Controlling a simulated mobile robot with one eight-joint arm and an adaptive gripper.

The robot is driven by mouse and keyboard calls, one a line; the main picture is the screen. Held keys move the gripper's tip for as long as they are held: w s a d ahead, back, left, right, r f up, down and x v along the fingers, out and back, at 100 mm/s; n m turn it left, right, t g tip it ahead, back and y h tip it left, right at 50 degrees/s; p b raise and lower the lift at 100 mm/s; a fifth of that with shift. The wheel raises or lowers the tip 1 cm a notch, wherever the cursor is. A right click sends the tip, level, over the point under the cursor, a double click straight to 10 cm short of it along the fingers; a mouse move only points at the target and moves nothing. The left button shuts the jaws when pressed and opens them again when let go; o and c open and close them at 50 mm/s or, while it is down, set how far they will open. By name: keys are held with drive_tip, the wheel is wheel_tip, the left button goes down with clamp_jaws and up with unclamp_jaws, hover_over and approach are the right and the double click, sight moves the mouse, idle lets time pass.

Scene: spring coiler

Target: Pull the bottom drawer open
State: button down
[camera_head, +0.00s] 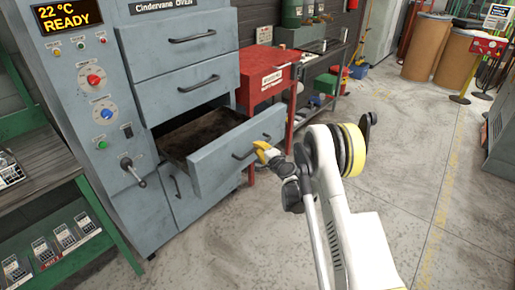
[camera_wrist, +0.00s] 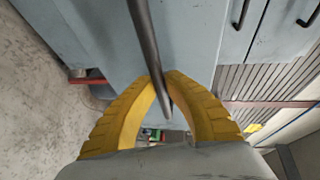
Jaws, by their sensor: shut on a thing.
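The grey bottom drawer (camera_head: 212,163) of the oven cabinet (camera_head: 135,75) stands pulled well out, and its dark empty-looking inside shows behind the front panel. My yellow-fingered gripper (camera_head: 262,148) is at the right part of that drawer's dark bar handle (camera_head: 241,155). In the wrist view the two yellow fingers of my gripper (camera_wrist: 163,92) close around the handle bar (camera_wrist: 147,45), which runs between them. The grey drawer front (camera_wrist: 95,35) lies behind the bar. The far end of the handle is partly hidden by the fingers.
Two shut drawers (camera_head: 190,92) sit above. A red cabinet (camera_head: 268,75) stands just right of the oven, close to the open drawer. A green-framed bench (camera_head: 42,165) is at the left. The concrete floor (camera_head: 225,250) in front is clear.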

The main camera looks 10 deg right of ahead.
drive_tip(key=shift+s+d, duration=0.3)
drive_tip(key=c, duration=1.4)
unclamp_jaws()
drive_tip(key=shift+w, duration=0.1)
drive_tip(key=v, duration=0.7)
drive_tip(key=shift+s, duration=0.3)
drive_tip(key=shift+r, duration=0.1)
